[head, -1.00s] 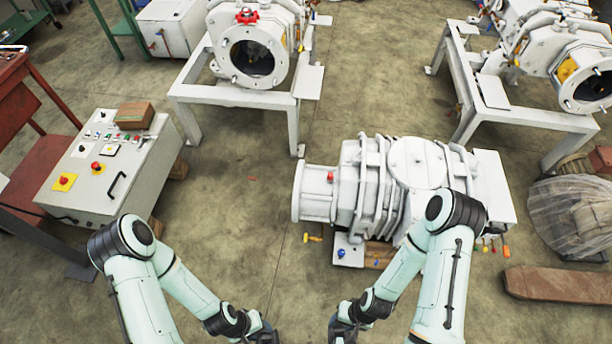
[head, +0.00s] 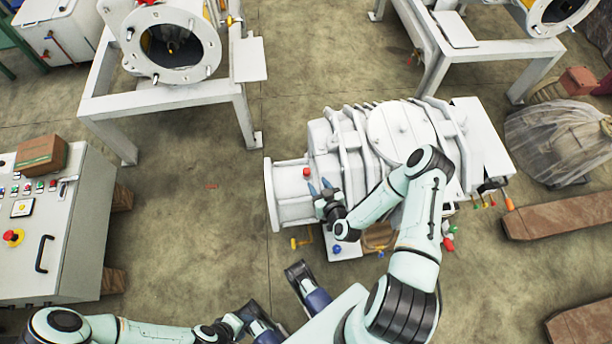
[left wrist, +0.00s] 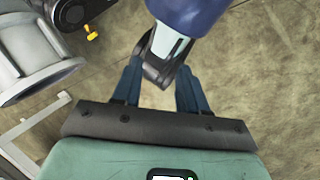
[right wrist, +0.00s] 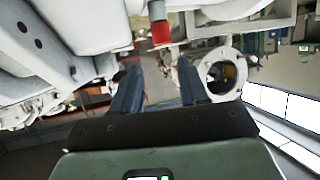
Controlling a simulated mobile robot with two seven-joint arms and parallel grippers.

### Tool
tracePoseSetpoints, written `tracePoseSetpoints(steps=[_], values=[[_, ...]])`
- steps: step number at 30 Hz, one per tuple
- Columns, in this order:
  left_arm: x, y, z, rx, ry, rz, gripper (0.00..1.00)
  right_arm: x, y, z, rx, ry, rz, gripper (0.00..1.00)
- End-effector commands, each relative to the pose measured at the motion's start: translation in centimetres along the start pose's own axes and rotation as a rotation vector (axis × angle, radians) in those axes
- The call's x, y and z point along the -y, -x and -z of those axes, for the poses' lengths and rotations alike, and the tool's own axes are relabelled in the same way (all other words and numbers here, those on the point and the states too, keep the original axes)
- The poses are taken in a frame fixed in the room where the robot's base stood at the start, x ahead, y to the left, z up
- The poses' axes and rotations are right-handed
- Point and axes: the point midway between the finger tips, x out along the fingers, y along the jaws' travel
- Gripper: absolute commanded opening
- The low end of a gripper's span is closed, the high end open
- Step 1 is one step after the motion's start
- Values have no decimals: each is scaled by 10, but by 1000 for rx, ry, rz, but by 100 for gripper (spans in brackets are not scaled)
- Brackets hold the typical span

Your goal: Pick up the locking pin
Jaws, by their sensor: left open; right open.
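A small red-capped pin (head: 306,171) stands upright on the white vacuum pump (head: 290,195), near its round left end. I take it to be the locking pin, but cannot be sure. My right gripper (head: 319,186) is open and empty beside the pump, close to the red cap on its near right side. In the right wrist view, a red-ended cylinder (right wrist: 161,33) shows just above my open fingers (right wrist: 158,72). My left gripper (left wrist: 158,78) is open and empty, low and close to my own base, with the floor beyond it.
Yellow-handled (head: 302,242) and several other small coloured parts lie by the pump's near side. A grey control box (head: 85,215) stands at left and a white stand (head: 165,104) behind. Wooden beams (head: 565,214) lie at right.

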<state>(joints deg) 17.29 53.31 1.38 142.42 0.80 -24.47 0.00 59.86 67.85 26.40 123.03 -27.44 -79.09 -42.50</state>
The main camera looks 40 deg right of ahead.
Motion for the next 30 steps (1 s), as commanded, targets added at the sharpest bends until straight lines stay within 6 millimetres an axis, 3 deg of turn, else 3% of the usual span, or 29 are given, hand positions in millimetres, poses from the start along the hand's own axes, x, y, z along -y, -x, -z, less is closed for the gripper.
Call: tracePoseSetpoints(steps=[6,14,21,30], values=[[1,-7,4,-9,0,-2,43,1,-41,-2,1,-1,2,44],[2,-10,6,-15,-1,-3,43,2,-61,-3,4,-3,3,44],[5,-20,21,-55,2,-2,43,3,-97,-8,3,-2,2,44],[6,-22,27,-72,3,-2,43,4,-106,-7,5,-2,4,44]])
